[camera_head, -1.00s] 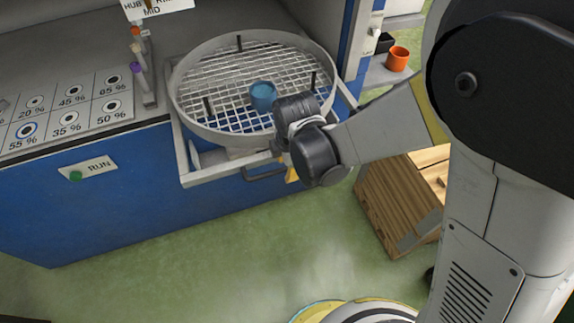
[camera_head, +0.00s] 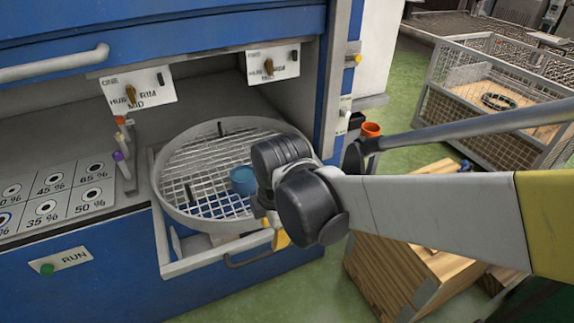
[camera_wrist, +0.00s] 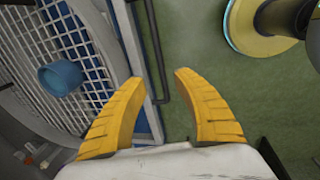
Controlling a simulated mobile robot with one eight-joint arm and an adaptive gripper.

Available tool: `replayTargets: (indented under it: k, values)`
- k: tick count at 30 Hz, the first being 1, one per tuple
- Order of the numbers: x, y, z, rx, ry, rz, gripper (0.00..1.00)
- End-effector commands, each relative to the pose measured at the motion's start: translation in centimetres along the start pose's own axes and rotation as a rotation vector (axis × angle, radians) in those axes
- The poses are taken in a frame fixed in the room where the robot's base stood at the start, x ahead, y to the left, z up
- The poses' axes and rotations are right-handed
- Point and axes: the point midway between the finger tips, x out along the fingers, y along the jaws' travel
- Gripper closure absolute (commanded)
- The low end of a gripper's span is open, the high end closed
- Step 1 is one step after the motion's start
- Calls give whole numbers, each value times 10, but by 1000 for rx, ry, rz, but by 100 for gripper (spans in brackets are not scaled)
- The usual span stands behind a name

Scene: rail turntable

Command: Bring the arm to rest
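My gripper (camera_wrist: 157,100) shows in the wrist view with its two yellow fingers spread apart and nothing between them. It hangs over the front edge of the turntable's drawer frame, with green floor and a dark handle below. In the head view my wrist covers most of the gripper; only a bit of yellow finger (camera_head: 281,239) shows below it. A blue cup (camera_head: 243,180) stands on the round mesh turntable (camera_head: 172,205), left of my wrist. The cup also shows in the wrist view (camera_wrist: 60,78), apart from the fingers.
The blue cabinet has a RUN button panel (camera_head: 60,261) and a percentage board (camera_head: 75,195) at left. Wooden crates (camera_head: 400,280) stand below my arm. An orange cup (camera_head: 371,130) and a wire cage (camera_head: 480,95) are behind. Green floor is open in front.

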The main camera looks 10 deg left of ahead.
Motion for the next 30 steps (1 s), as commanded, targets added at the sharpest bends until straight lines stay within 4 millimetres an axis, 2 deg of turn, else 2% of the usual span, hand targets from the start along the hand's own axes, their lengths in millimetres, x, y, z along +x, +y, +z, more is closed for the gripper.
replayTargets:
  k: [11, 14, 17, 19, 24, 27, 30]
  values:
    - [-4, 0, 1, 5, 0, 1, 64]
    - [-12, -4, 12, 78, -3, 15, 64]
    - [-31, -15, 41, 284, -9, 58, 64]
    - [-49, -30, 70, 505, -10, 106, 64]
    - [-89, -81, 136, 1123, 13, 256, 64]
    - [-104, -112, 164, 1456, 47, 348, 64]
    - [-112, -139, 183, 1724, 89, 430, 64]
